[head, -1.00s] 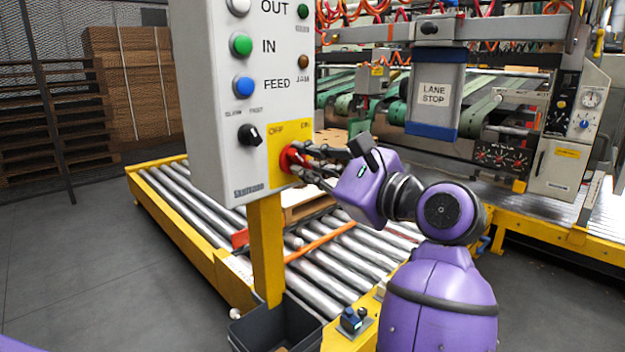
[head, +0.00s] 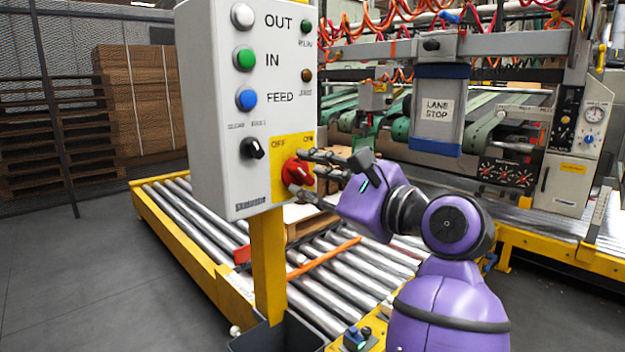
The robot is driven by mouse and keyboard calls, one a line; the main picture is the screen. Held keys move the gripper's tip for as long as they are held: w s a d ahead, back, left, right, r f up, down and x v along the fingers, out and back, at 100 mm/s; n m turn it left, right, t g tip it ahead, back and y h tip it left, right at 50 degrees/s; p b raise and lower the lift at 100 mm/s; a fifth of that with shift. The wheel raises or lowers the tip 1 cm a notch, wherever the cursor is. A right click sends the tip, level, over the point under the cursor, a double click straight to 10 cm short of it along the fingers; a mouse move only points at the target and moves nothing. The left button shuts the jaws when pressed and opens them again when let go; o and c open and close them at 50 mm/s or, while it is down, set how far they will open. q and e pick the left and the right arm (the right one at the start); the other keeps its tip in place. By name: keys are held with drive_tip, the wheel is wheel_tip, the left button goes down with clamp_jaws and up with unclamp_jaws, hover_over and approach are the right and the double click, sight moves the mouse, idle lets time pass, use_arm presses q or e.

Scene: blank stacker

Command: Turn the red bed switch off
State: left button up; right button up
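The red bed switch (head: 296,173) is a rotary knob on a yellow plate (head: 280,150) at the lower right of the grey control box. My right gripper is not in view.
The grey control box (head: 212,120) also carries a black selector (head: 252,148) and white, green and blue buttons. It stands on a yellow post (head: 268,260) beside a roller conveyor (head: 200,225). A lane stop box (head: 437,110) hangs behind my arm.

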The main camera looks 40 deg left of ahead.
use_arm(q)
drive_tip(key=shift+d, duration=0.1)
drive_tip(key=d, duration=1.1)
drive_tip(key=shift+s+d, duration=0.4)
drive_tip(key=shift+s, duration=0.05)
